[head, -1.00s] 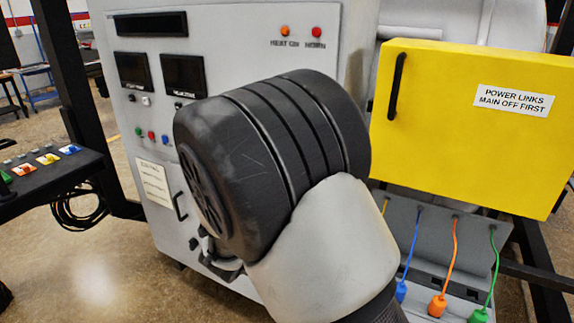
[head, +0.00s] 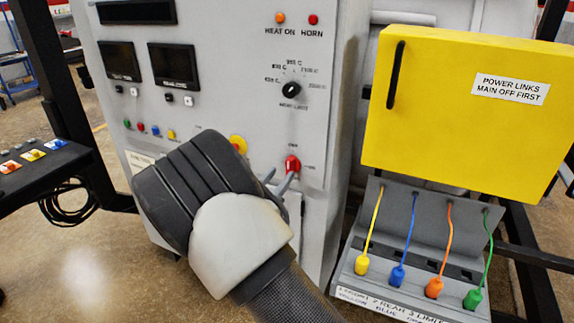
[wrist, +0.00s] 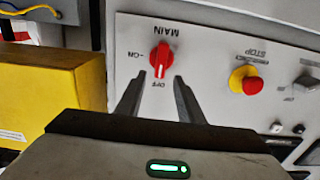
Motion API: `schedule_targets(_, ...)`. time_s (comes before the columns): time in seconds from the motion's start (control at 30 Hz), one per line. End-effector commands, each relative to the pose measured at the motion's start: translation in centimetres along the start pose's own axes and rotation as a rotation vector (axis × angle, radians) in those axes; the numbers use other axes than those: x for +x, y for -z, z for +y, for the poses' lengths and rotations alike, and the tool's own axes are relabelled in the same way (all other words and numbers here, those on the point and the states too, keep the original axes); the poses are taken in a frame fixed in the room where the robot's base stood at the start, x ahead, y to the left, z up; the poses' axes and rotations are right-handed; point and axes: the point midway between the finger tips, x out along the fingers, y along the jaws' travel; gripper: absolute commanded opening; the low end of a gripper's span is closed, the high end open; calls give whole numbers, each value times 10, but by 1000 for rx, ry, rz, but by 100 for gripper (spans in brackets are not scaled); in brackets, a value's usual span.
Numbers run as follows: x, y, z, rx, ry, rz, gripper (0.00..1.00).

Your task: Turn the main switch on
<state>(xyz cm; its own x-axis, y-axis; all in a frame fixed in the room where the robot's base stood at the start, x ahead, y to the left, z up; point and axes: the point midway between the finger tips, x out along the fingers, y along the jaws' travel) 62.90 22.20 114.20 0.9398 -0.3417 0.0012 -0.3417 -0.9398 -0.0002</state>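The main switch (head: 292,165) is a red knob low on the right of the grey control panel in the head view. In the wrist view, which shows the panel upside down, the red knob (wrist: 163,57) lies just ahead of my gripper. Its white pointer line is toward the OFF mark; the ON mark is to the side. My gripper (wrist: 159,77) is open, its two dark fingers spread to either side of the knob's line, empty. In the head view my gripper (head: 279,179) is just below and left of the knob, partly hidden by my wrist. I cannot tell whether it touches.
A yellow-and-red stop button (wrist: 245,79) is beside the switch. A rotary selector (head: 291,90) is above. A yellow box (head: 450,100) labelled "POWER LINKS MAIN OFF FIRST" juts out at right, over coloured plugs (head: 435,287). A black button console (head: 40,165) stands left.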

Motion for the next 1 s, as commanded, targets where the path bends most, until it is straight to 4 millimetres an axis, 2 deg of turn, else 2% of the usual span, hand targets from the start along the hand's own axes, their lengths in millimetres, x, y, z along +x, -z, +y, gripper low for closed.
schedule_targets(0.1, 25, 1, 1, 0, -2, 0, 34)
schedule_targets(0.3, 51, 0, 0, 1, -1, -1, 34)
schedule_targets(0.43, 58, 0, 0, 1, 0, -1, 34)
schedule_targets(0.7, 60, 0, 0, 1, 0, -1, 34)
schedule_targets(0.73, 60, 0, 0, 1, 0, -1, 33)
schedule_targets(0.93, 60, 0, 0, 1, 0, -1, 0)
schedule_targets(1.0, 60, 0, 0, 1, 0, -1, 0)
